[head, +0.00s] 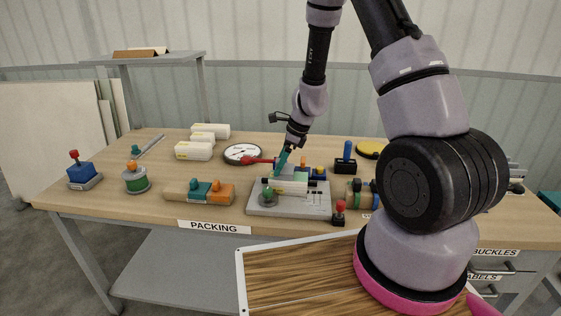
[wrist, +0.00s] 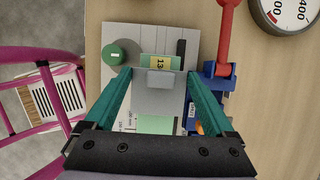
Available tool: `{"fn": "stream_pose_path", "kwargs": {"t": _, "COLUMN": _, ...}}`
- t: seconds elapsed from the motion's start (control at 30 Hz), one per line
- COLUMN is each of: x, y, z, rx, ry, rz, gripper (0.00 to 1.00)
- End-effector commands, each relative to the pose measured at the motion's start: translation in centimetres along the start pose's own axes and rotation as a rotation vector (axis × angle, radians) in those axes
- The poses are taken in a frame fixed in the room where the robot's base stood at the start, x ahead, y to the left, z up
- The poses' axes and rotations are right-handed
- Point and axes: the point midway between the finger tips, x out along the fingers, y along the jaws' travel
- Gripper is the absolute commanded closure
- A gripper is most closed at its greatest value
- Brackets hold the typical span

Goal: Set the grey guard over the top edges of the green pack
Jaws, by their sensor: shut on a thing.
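My gripper (wrist: 160,74) has two teal fingers reaching down over the grey station; it also shows in the head view (head: 281,164). It is shut on the grey guard (wrist: 160,80), whose small grey block shows between the fingertips. The finger contact is hard to make out. A green and yellow labelled piece (wrist: 160,62) shows just beyond the guard. A pale green face (wrist: 157,124) shows nearer the wrist, partly hidden by my gripper; it appears to be the green pack. I cannot tell whether the guard touches the pack.
The grey station (head: 290,208) has a green knob (wrist: 115,52). A red-handled clamp (wrist: 226,50) and a dial gauge (head: 243,154) stand close by. Several white boxes (head: 194,150) lie at the back left.

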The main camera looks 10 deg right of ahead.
Motion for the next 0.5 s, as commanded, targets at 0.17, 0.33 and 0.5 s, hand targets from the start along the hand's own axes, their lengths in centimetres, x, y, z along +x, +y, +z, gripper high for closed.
{"fn": "stream_pose_path", "kwargs": {"t": 0.17, "x": 0.4, "y": 0.0, "z": -0.2, "rx": 0.001, "ry": 0.001, "rz": 0.000, "gripper": 0.64}}
{"fn": "stream_pose_path", "kwargs": {"t": 0.33, "x": 0.8, "y": 0.0, "z": -0.4, "rx": 0.001, "ry": 0.001, "rz": 0.000, "gripper": 0.64}}
{"fn": "stream_pose_path", "kwargs": {"t": 0.5, "x": 1.2, "y": 0.0, "z": -0.6, "rx": 0.001, "ry": 0.001, "rz": 0.000, "gripper": 0.64}}
